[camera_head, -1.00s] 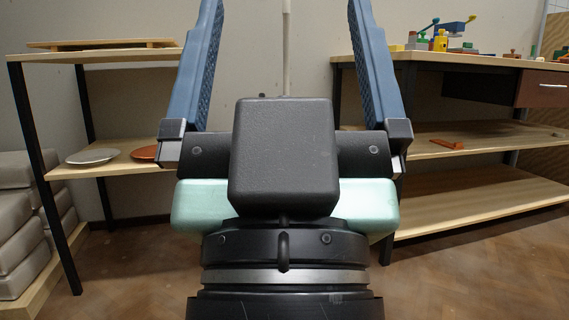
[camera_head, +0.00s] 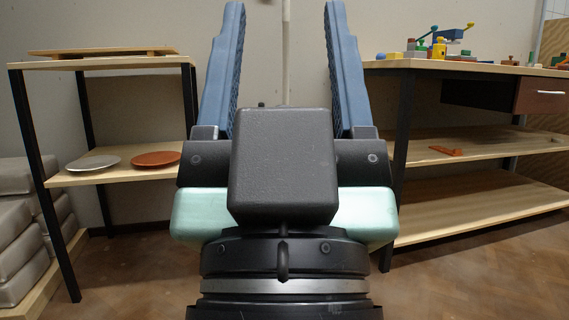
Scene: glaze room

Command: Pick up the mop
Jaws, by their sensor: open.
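The mop shows as a thin pale upright handle (camera_head: 286,60) against the wall, seen between the two blue fingers of my gripper (camera_head: 286,15). My gripper is open, with a wide gap on both sides of the handle in the picture. I cannot tell how far the handle is in depth from the fingers. The handle's top runs out of the frame. Its lower part and the mop head are hidden behind my gripper's dark body.
A wooden shelf rack (camera_head: 120,62) with a grey plate (camera_head: 93,163) and an orange plate (camera_head: 156,159) stands left. Stacked grey blocks (camera_head: 20,240) are at far left. A workbench (camera_head: 430,67) with colourful items and a drawer (camera_head: 541,96) stands right. Floor shows between them.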

